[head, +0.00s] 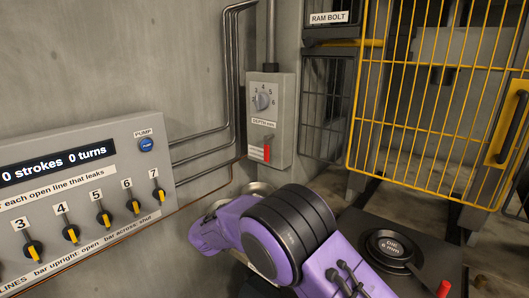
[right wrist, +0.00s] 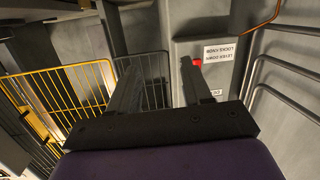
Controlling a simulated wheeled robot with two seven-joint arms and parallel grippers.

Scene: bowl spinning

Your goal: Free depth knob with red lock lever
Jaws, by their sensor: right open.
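The depth knob (head: 262,101) is a round grey dial with numbers around it on a grey wall box (head: 284,120). Below it the red lock lever (head: 266,153) points down. In the right wrist view the picture is upside down; the lever's red end (right wrist: 196,62) shows beside the right-hand finger, partly covered by it. A label (right wrist: 219,52) there says lever down locks knob. My right gripper (right wrist: 160,72) is open, its two fingers apart with nothing visible between them. In the head view only my purple arm shows, below the box. My left gripper is not in view.
Metal pipes (head: 238,80) run along the wall left of the box. A panel of numbered valve knobs (head: 101,209) is at left. A yellow cage door (head: 425,105) stands at right. A round dark die (head: 389,246) lies on a dark block at lower right.

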